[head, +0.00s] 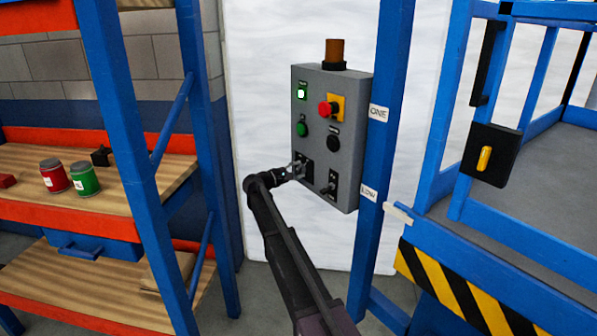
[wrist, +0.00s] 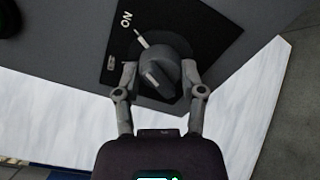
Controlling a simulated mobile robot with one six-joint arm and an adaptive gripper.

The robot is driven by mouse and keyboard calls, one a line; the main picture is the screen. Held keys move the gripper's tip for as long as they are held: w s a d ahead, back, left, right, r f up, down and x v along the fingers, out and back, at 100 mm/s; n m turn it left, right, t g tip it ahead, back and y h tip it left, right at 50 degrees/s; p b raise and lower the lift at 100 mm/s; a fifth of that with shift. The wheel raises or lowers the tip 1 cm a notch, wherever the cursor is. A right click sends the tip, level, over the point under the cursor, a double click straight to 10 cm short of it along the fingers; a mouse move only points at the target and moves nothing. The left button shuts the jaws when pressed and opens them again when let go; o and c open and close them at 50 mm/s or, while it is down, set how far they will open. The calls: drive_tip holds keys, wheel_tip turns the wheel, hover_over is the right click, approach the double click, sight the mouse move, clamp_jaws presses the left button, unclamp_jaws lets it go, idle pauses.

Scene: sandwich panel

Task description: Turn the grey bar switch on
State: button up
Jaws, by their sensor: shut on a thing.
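The grey bar switch (wrist: 158,72) is a round knob with a raised bar, on a black plate (wrist: 205,38) with a white ON label at its upper left. A white line runs between that label and the knob. In the head view the switch sits low on the left of the grey control box (head: 348,115), mostly hidden by my gripper (head: 296,170). My gripper also shows in the wrist view (wrist: 163,84), with one finger on each side of the knob, shut on it. The bar's exact angle is hard to read.
A second small switch (head: 331,186) sits close to the right on the box. Above are a red button (head: 327,108) on yellow, a green button (head: 303,129) and a lit green lamp (head: 301,92). Blue posts (head: 388,120) stand to the right, shelving to the left.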

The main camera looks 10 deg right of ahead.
drive_tip(key=shift+s+d, duration=0.1)
drive_tip(key=shift+s, duration=0.05)
drive_tip(key=o, duration=1.2)
drive_tip(key=shift+c, duration=0.2)
drive_tip(key=v, duration=1.2)
